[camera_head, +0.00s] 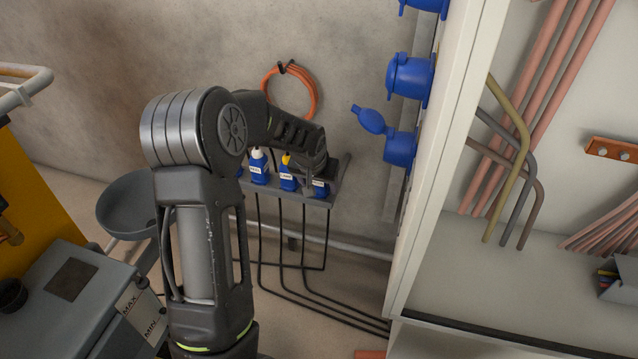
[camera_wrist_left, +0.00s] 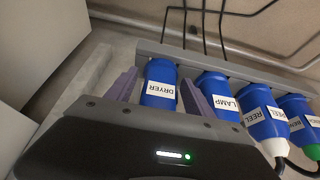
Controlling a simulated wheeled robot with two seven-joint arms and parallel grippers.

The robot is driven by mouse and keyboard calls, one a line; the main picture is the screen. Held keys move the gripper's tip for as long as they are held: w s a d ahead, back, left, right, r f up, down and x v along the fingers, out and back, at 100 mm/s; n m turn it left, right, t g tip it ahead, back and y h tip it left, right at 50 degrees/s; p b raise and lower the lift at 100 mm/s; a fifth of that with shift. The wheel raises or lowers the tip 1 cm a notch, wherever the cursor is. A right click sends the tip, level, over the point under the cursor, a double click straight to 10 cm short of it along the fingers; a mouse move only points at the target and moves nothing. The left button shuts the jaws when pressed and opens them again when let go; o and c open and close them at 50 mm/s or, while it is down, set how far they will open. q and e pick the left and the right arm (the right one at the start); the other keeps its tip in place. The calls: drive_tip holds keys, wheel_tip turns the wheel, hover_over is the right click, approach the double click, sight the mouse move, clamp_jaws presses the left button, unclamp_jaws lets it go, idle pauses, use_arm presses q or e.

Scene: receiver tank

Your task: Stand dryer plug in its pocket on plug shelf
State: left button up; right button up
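The dryer plug (camera_wrist_left: 160,82) is blue with a white DRYER label and stands upright at one end of the plug row on the grey plug shelf (camera_wrist_left: 215,66). In the head view the dryer plug (camera_head: 321,188) is at the right end of the shelf (camera_head: 334,178), partly covered by my left gripper (camera_head: 315,181). In the left wrist view the two purple fingers of my left gripper (camera_wrist_left: 158,92) are on either side of the plug, with narrow gaps, so it looks open. The plug's lower end and pocket are hidden. My right gripper is not in view.
Beside it stand the lamp plug (camera_wrist_left: 216,92) and reel plug (camera_wrist_left: 262,118), close to the right finger. Black cables hang below the shelf. Blue wall sockets (camera_head: 401,148) and a white cabinet edge (camera_head: 440,150) are to the right. An orange hose coil (camera_head: 312,88) hangs behind.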

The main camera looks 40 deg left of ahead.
use_arm(q)
drive_tip(key=shift+o, duration=1.1)
drive_tip(key=p+v, duration=0.2)
drive_tip(key=v, duration=0.5)
drive_tip(key=shift+s+r, duration=0.2)
drive_tip(key=shift+r, duration=0.15)
drive_tip(key=shift+d, duration=0.1)
